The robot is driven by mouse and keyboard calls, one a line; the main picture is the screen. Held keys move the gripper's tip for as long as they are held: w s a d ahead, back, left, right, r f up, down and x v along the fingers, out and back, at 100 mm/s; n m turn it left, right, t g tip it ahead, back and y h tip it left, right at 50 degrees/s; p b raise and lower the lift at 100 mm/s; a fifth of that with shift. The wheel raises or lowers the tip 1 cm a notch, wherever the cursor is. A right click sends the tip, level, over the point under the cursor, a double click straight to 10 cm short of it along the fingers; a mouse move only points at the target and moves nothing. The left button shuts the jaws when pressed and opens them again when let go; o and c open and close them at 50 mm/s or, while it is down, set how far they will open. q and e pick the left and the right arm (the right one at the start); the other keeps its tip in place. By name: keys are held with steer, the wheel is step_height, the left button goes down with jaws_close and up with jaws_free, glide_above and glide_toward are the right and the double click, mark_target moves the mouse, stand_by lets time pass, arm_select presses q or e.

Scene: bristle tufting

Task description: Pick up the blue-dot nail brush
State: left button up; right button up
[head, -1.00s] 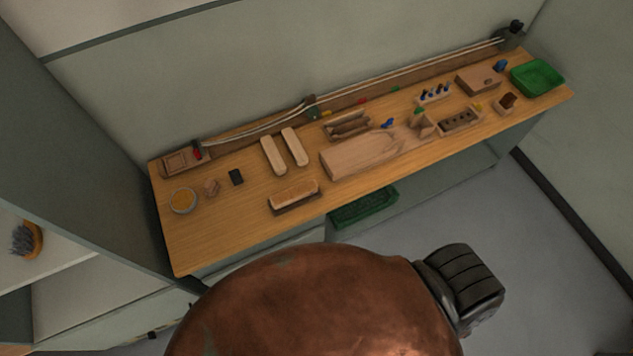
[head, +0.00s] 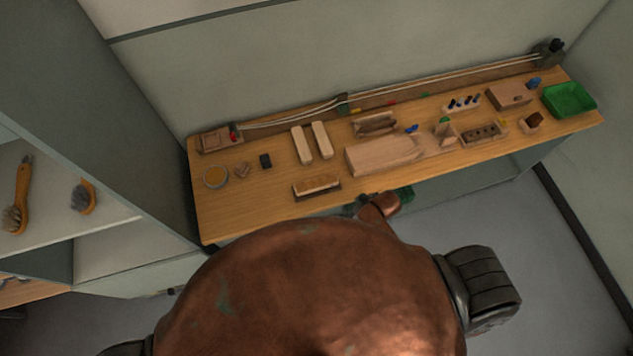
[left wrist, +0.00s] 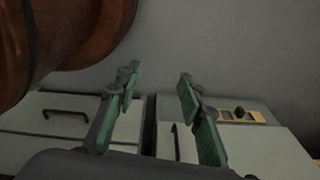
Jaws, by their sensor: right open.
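I cannot make out a blue dot on any brush. On the left shelf, an oval wooden brush with grey bristles (head: 82,196) lies beside a long-handled brush (head: 18,195). A wooden block with a pale top (head: 317,185) lies near the front of the bench. My right gripper (head: 362,204) shows small and dark at the bench's front edge, mostly hidden by my copper body. My left gripper (left wrist: 160,78) is open and empty in the left wrist view, its green fingers apart before grey drawer fronts.
The wooden bench (head: 235,222) holds two pale bars, a large wooden block (head: 385,154), a round dish (head: 216,177) and a green tray (head: 569,99). The shelf unit's side panel stands between shelf and bench.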

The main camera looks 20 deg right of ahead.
steer(key=w+a+r+n+g+y+p, duration=0.25)
steer(key=w+a+r+n, duration=0.25)
steer(key=a+r+n, duration=0.8)
steer(key=g, duration=0.2)
glide_above(317, 182)
steer(key=s+d, duration=0.1)
steer(key=d, duration=0.2)
steer(key=f, duration=0.3)
steer(key=shift+a, duration=0.2)
steer(key=shift+w+x, duration=0.2)
steer(key=shift+x, duration=1)
steer(key=shift+w+p+x, duration=0.2)
steer(key=shift+p+x, duration=0.15)
steer(key=shift+x, duration=0.95)
steer(key=shift+w+p+x, duration=0.15)
steer(key=shift+p+x, duration=0.15)
steer(key=shift+x, duration=1.05)
arm_select(q)
steer(key=r, duration=0.1)
steer(key=s+r, duration=0.1)
steer(key=r, duration=0.2)
steer(key=shift+s, duration=0.4)
arm_select(e)
steer(key=shift+d, duration=0.2)
steer(key=shift+c, duration=0.5)
steer(key=c, duration=1.3)
